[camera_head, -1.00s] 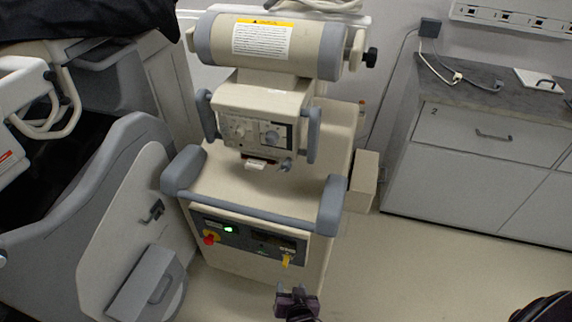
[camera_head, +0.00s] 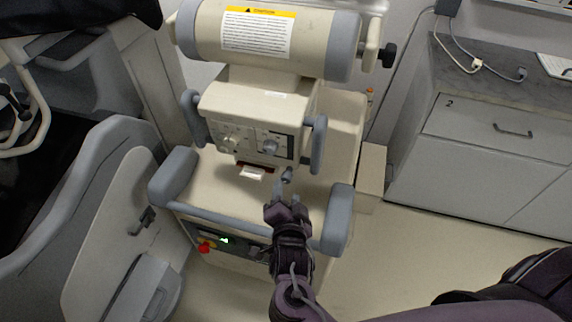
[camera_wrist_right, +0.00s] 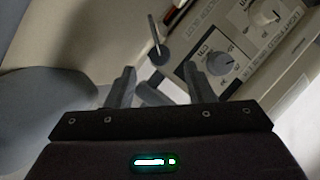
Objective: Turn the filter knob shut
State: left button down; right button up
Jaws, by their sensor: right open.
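The collimator head (camera_head: 258,105) of the X-ray machine has a front panel with two pale knobs, a left one (camera_head: 230,141) and a right one (camera_head: 270,147). A small dark lever knob (camera_head: 287,175) hangs below the panel's right side. My right gripper (camera_head: 284,192) is open just below the lever knob. In the right wrist view, the lever knob (camera_wrist_right: 159,52) shows just beyond and between the open fingers (camera_wrist_right: 160,84), apart from them. The cm knob (camera_wrist_right: 220,62) is beyond the right finger.
Grey side handles (camera_head: 318,145) flank the panel. A grey cabinet (camera_head: 480,150) stands at right. A grey-sided covered cart (camera_head: 90,190) stands close at left.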

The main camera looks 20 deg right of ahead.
aim_at(287, 181)
jog(key=x, duration=0.4)
jog(key=shift+w+d+p, duration=0.1)
jog(key=shift+w+p, duration=0.2)
jog(key=shift+p, duration=0.05)
jog(key=shift+x, duration=1)
jog(key=shift+w+f, duration=0.1)
jog(key=c, duration=0.9)
pick_arm(q)
jog(key=s, duration=0.3)
jog(key=shift+a+r, duration=0.25)
jog(key=shift+a, duration=0.05)
pick_arm(e)
jog(key=shift+c, duration=0.4)
